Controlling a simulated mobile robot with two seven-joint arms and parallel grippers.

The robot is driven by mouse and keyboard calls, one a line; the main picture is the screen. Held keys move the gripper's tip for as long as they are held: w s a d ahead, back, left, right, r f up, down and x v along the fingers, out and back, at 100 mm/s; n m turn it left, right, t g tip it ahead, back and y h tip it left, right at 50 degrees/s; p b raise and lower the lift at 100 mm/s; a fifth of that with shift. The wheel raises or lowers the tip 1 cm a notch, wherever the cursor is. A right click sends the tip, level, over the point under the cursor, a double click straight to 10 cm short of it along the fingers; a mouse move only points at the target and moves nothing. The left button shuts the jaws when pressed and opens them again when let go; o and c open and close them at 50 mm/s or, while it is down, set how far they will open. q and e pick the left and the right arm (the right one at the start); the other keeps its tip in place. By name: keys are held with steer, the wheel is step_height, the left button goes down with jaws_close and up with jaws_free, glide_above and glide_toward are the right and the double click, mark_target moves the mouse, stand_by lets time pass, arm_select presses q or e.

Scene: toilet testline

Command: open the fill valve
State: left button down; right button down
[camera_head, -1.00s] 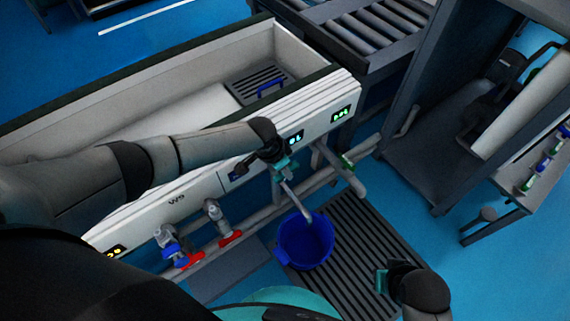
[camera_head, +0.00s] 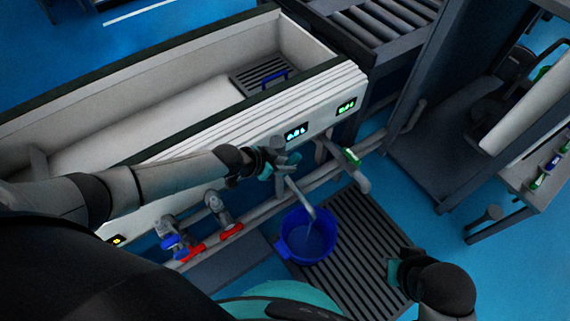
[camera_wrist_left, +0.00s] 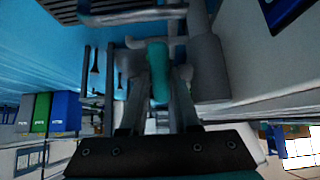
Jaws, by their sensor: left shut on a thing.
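The fill valve has a teal handle (camera_wrist_left: 158,72), seen in the left wrist view between my fingers, on a grey pipe body (camera_wrist_left: 208,68). In the head view, my left gripper (camera_head: 270,166) is shut on this handle at the trough's front, just below the blue-lit display. The gripper hides most of the valve there. A pale spout (camera_head: 298,192) slopes down from the valve into a blue bucket (camera_head: 290,252). A faint pale streak shows under the spout's end. My right gripper (camera_head: 396,268) hangs over the floor grate, away from the valve; its jaws are unclear.
A green-marked outlet (camera_head: 352,156) is to the right. The bucket stands at the edge of a slatted floor grate (camera_head: 365,235). The white trough (camera_head: 215,130) backs the valves.

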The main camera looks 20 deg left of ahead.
steer(key=shift+r, duration=0.15)
arm_select(q)
steer(key=c, duration=0.6)
jaws_free()
steer(key=shift+c, duration=0.2)
arm_select(e)
steer(key=shift+r, duration=0.1)
arm_select(q)
steer(key=p+v, duration=0.8)
steer(key=v, duration=0.7)
steer(key=shift+p, duration=0.3)
arm_select(e)
steer(key=s+d+f+g, duration=0.1)
steer(key=s+d+f, duration=0.1)
steer(key=f, duration=0.6)
steer(key=s+d+f, duration=0.2)
steer(key=s+f, duration=0.3)
steer(key=f, duration=0.3)
steer(key=shift+s+g+h, duration=0.2)
steer(key=shift+g+h, duration=0.1)
steer(key=shift+g, duration=0.1)
arm_select(q)
steer(key=shift+a, duration=0.1)
arm_select(e)
steer(key=shift+s+a, duration=0.1)
